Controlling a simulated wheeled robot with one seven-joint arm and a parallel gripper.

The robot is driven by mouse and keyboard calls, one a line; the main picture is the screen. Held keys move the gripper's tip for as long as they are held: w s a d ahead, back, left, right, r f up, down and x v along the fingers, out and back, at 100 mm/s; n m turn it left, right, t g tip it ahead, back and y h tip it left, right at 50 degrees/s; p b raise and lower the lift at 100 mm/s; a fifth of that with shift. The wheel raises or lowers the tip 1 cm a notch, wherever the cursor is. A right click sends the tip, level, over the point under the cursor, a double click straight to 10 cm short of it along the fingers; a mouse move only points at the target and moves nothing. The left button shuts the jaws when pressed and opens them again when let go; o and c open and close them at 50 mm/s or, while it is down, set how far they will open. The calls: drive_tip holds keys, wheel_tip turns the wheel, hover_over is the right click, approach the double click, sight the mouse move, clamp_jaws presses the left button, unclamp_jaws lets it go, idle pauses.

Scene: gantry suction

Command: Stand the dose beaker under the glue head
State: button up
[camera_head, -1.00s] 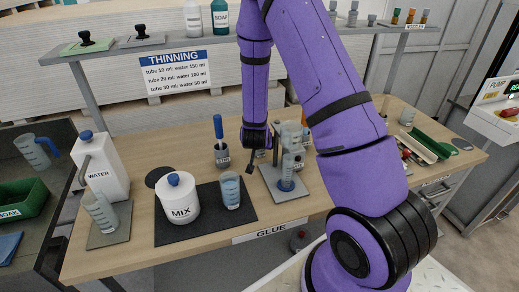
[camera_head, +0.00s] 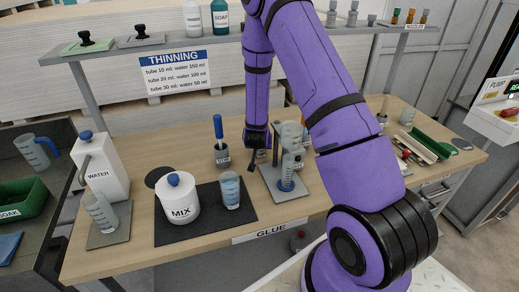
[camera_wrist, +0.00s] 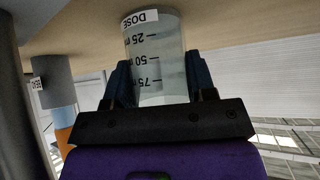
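In the wrist view, the dose beaker (camera_wrist: 157,80) is a clear graduated beaker with a white DOSE label, seen upside down because the camera is inverted. My gripper (camera_wrist: 160,62) has a dark finger against each side of it, and the beaker fills the space between them. Its base is by the tabletop; I cannot tell whether it touches. In the head view, my wrist hangs over the table left of the glue stand (camera_head: 268,183), a grey plate with an upright column (camera_head: 291,133). My fingers and the held beaker are largely hidden there.
A beaker of bluish liquid (camera_head: 230,191) and the MIX pot (camera_head: 178,203) stand on a dark mat (camera_head: 205,232). A grey cup with a blue-handled tool (camera_head: 221,155) is left of my wrist. The wrist view shows a labelled grey cylinder (camera_wrist: 55,82) beside the beaker.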

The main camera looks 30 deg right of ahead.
drive_tip(key=shift+c, duration=0.6)
